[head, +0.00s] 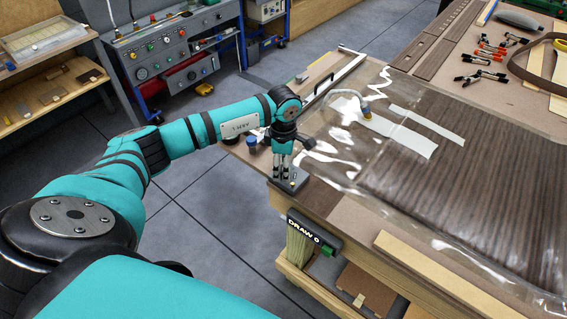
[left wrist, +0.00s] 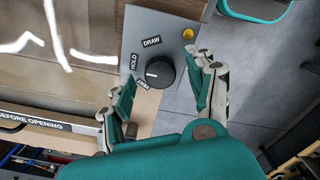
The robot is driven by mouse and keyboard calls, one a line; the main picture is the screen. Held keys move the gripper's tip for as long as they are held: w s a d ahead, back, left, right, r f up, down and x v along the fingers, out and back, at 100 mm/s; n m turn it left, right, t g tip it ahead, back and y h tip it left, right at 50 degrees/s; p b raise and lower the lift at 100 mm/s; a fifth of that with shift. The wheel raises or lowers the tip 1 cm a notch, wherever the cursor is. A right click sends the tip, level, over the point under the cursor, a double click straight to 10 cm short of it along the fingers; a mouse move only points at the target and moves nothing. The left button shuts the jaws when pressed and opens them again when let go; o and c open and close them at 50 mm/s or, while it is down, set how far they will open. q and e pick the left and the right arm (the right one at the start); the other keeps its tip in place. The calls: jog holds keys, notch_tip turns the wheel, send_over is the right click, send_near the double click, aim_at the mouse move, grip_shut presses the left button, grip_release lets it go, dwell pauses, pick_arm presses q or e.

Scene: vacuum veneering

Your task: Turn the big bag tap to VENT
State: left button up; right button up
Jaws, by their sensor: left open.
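The big bag tap (left wrist: 160,71) is a round black knob on a grey plate (left wrist: 181,14), marked DRAW, HOLD and VENT. Its short white mark points left in the left wrist view, roughly between HOLD and VENT; I cannot tell exactly which it meets. My left gripper (left wrist: 168,76) is open, with one finger on each side of the knob. Gaps seem to show between fingers and knob, but I cannot tell their depth. In the head view, my left gripper (head: 284,163) points down over the plate (head: 290,187) at the table corner and hides the knob. My right gripper is not in view.
A clear bag (head: 335,150) covers a dark veneered panel (head: 455,165) and pale strips on the table. A yellow button (left wrist: 188,34) sits on the plate. Below the corner is a DRAW sign (head: 303,229) with a green part. Black clamps (head: 480,77) lie far right.

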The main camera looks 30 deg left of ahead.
pick_arm(q)
jog(key=shift+f, duration=0.35)
jog(key=c, duration=1.2)
jog(key=shift+o, duration=0.2)
